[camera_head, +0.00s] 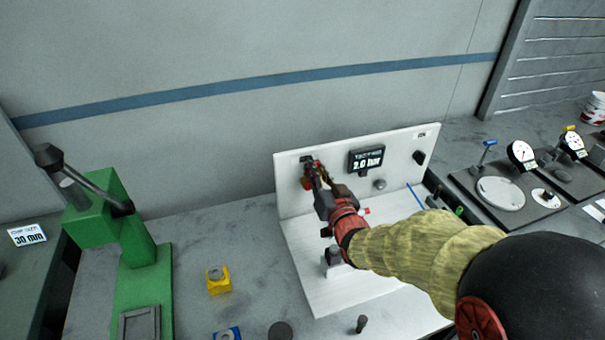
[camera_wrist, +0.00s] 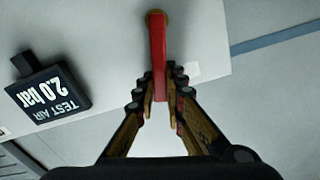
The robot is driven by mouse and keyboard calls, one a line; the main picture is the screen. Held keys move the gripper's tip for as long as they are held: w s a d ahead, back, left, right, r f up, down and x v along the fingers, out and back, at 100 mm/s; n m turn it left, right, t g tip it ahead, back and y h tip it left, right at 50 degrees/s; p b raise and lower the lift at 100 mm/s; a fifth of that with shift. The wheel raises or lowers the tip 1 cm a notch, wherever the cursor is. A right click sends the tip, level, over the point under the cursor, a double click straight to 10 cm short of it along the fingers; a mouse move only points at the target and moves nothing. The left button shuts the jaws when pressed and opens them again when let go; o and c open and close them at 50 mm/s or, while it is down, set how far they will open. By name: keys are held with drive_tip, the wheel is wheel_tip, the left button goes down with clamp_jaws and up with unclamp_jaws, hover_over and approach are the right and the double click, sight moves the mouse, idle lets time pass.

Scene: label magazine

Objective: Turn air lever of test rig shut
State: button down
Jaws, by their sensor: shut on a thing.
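The test rig is a white L-shaped stand (camera_head: 300,235) with an upright panel and a base plate. A black display (camera_head: 366,160) on the panel reads "2.0 bar"; it shows upside down in the wrist view (camera_wrist: 48,95), reading "TEST AIR 2.0 bar". The red air lever (camera_wrist: 157,45) runs straight from a brass-coloured pivot at the top of the wrist view down between my fingers. My gripper (camera_wrist: 160,88) is shut on the lever's free end. In the head view my gripper (camera_head: 318,176) is at the panel's upper left and largely hides the lever.
A green press (camera_head: 130,235) stands at the left. A yellow block (camera_head: 218,280) and a blue block (camera_head: 228,334) sit on the grey bench between. Dial gauges (camera_head: 522,154) on dark plates are at the right. A grey wall closes off the back.

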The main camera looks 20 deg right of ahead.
drive_tip(key=d+f+m, duration=0.5)
drive_tip(key=f+m, duration=0.2)
drive_tip(key=m, duration=0.7)
drive_tip(key=shift+m, duration=0.3)
idle(0.4)
drive_tip(key=c, duration=2.1)
unclamp_jaws()
drive_tip(key=shift+o, duration=0.7)
drive_tip(key=shift+o, duration=0.6)
drive_tip(key=s, duration=1.2)
